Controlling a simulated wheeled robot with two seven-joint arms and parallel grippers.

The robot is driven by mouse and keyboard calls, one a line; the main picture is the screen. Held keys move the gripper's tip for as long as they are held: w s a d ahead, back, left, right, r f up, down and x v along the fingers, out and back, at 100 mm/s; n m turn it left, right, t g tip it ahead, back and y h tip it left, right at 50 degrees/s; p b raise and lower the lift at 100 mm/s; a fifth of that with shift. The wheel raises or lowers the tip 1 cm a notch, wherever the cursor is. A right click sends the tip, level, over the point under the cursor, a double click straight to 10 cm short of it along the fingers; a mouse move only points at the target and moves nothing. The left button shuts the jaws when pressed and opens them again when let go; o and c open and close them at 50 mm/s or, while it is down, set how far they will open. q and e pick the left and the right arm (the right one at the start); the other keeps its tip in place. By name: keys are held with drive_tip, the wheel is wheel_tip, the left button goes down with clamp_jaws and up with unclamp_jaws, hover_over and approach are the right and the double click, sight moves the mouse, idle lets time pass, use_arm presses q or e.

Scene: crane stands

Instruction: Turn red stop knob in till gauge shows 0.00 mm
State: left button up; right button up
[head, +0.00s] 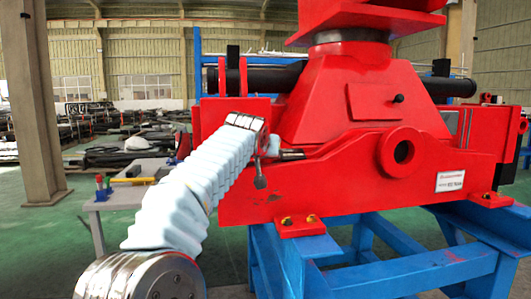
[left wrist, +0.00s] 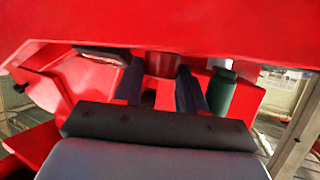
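In the left wrist view, the two dark fingers of my left gripper (left wrist: 162,82) stand apart and point at the red crane stand. A short dull-red cylinder (left wrist: 163,64), perhaps the stop knob, shows between the fingertips. I cannot tell whether the fingers touch it or it lies just beyond them. In the head view my white-sleeved left arm reaches to the front of the red stand (head: 350,185), and its wrist hides the fingers and the knob. I cannot make out a gauge or its reading in either view. My right gripper is out of view.
A green cylinder (left wrist: 222,90) stands right of the fingers, close by. A red overhang crosses the top of the wrist view. The red stand rests on a blue frame (head: 400,270). A grey table (head: 122,196) with small tools stands at left; green floor lies around it.

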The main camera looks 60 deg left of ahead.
use_arm(q)
drive_tip(key=shift+o, duration=0.6)
